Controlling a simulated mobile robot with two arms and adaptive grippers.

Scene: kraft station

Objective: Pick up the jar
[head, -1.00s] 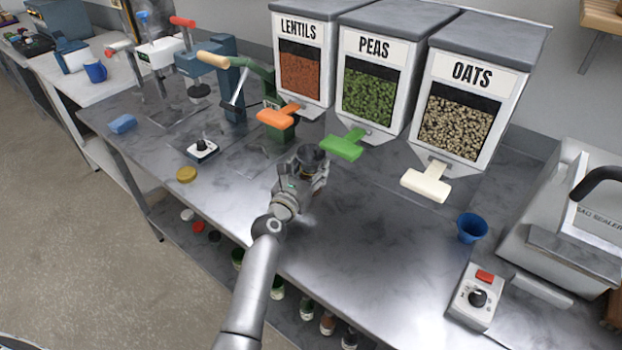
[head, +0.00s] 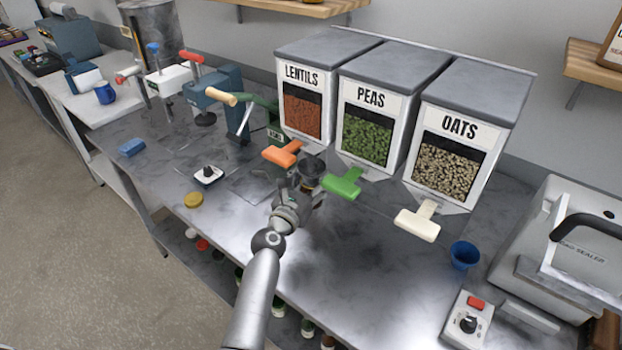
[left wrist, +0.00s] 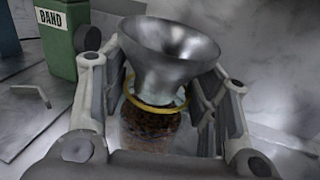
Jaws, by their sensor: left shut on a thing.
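The jar (left wrist: 150,128) is clear with brown contents, seen in the left wrist view between my left gripper's fingers. A grey metal funnel (left wrist: 168,55) sits upright in its mouth, above a yellow ring (left wrist: 155,100) at the neck. My left gripper (left wrist: 160,115) is shut on the jar. In the head view, my left gripper (head: 301,190) is close to the orange and green dispenser handles, with the dark funnel (head: 312,168) showing above it. The jar is mostly hidden there, and I cannot tell how far its base is above the table. My right gripper is not in view.
Dispensers of lentils (head: 302,112), peas (head: 367,125) and oats (head: 446,170) stand behind. The orange handle (head: 282,153) and green handle (head: 342,183) jut out near the gripper. A blue cup (head: 464,255) stands right. The front middle of the table (head: 350,270) is clear.

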